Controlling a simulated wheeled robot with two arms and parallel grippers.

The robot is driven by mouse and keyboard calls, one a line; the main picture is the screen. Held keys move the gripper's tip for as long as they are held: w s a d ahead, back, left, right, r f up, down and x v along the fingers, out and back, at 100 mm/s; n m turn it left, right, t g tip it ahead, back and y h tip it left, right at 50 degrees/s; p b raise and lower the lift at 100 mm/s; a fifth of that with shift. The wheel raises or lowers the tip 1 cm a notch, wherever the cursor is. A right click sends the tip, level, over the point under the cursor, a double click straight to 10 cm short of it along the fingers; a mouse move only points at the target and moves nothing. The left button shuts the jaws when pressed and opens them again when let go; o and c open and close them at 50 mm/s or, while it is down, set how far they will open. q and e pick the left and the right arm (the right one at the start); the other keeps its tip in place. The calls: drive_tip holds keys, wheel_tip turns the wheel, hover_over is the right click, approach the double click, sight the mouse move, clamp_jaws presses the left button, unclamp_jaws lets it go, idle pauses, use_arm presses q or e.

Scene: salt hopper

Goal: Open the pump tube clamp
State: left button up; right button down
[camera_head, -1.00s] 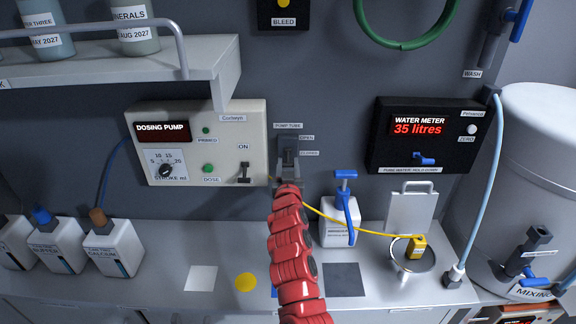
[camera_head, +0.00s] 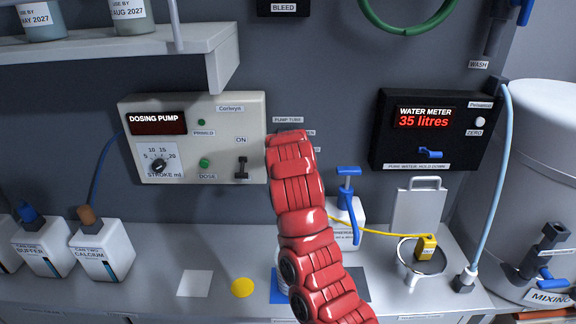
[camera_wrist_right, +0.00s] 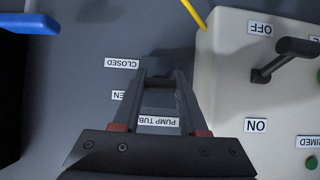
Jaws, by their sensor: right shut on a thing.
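The pump tube clamp is on the grey wall to the right of the dosing pump (camera_head: 192,137). My red right arm hides it in the head view, where only the PUMP TUBE label (camera_head: 288,120) and parts of the labels below it show. In the wrist view, my right gripper (camera_wrist_right: 163,80) is at the clamp, with a dark clamp part (camera_wrist_right: 160,83) between the fingertips. The gripper is shut on it. The CLOSED label (camera_wrist_right: 122,63), the partly covered OPEN label (camera_wrist_right: 119,95) and the PUMP TUBE label (camera_wrist_right: 158,121) show around the fingers. My left gripper is not in view.
The dosing pump's ON/OFF lever (camera_wrist_right: 284,60) stands out close beside my right gripper. The water meter (camera_head: 428,130) reads 35 litres. A bottle with a blue handle (camera_head: 349,205) and a yellow-tagged cup (camera_head: 421,268) stand on the counter (camera_head: 200,245).

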drive_tip(key=shift+w+d+r+g, duration=0.1)
drive_tip(key=shift+w+r+g, duration=0.05)
drive_tip(key=shift+r+g, duration=0.55)
drive_tip(key=shift+w+r+g+p, duration=0.15)
drive_tip(key=shift+r+g+p, duration=0.1)
drive_tip(key=shift+g+p, duration=0.7)
drive_tip(key=shift+c, duration=2.2)
unclamp_jaws()
drive_tip(key=shift+f, duration=0.15)
drive_tip(key=shift+s+r, duration=0.2)
drive_tip(key=p+v, duration=0.2)
drive_tip(key=v, duration=1.5)
drive_tip(key=shift+w, duration=0.2)
